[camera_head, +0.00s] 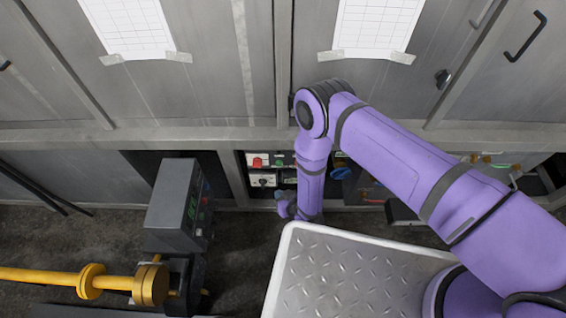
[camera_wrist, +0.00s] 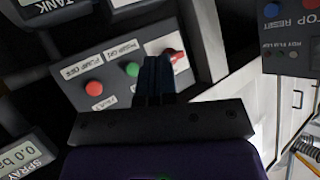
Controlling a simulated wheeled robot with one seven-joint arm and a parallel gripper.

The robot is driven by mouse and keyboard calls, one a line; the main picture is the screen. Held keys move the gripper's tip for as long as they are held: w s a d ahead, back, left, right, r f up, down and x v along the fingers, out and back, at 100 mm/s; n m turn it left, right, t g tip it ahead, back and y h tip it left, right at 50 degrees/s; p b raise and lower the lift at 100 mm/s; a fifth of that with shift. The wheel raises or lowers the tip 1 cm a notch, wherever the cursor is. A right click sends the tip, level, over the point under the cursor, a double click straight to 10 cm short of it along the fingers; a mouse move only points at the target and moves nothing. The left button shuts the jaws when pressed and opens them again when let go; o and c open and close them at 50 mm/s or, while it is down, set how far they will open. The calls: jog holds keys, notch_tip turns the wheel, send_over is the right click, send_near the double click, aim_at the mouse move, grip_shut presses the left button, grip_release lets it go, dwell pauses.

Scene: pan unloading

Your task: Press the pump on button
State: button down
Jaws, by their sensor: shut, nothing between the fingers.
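In the wrist view a grey control panel (camera_wrist: 110,103) fills the middle. It carries a green button (camera_wrist: 131,69) under a label that seems to read pump on. A red button (camera_wrist: 94,88) sits to its left by a label that seems to read pump off. My gripper (camera_wrist: 155,60) is shut and empty. Its dark blue fingertips appear just right of the green button, between it and a red switch (camera_wrist: 176,56) that they partly cover. I cannot tell whether they touch the panel. In the head view my arm reaches down at the middle and the fingers are hidden.
Displays marked tank (camera_wrist: 40,8) and spray (camera_wrist: 25,158) flank the panel. A box marked reset (camera_wrist: 290,38) is at the upper right. In the head view a grey console (camera_head: 172,197) stands left of my arm, beside a yellow pipe (camera_head: 50,277). Grey cabinets (camera_head: 215,60) line the back.

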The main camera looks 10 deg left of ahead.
jog(key=shift+w, duration=0.1)
dwell(0.3)
jog(key=w+a, duration=0.2)
jog(key=w, duration=0.6)
jog(key=shift+w, duration=0.15)
dwell(2.1)
jog(key=shift+w, duration=0.4)
jog(key=shift+w+a, duration=0.2)
jog(key=shift+w, duration=0.3)
dwell(0.7)
jog(key=shift+s, duration=0.1)
jog(key=shift+s+d, duration=0.25)
jog(key=shift+s, duration=0.55)
jog(key=shift+s+d, duration=0.2)
jog(key=shift+s, duration=0.6)
jog(key=shift+s+d, duration=0.15)
jog(key=shift+s, duration=0.7)
jog(key=shift+s+d, duration=0.2)
jog(key=shift+s, duration=0.6)
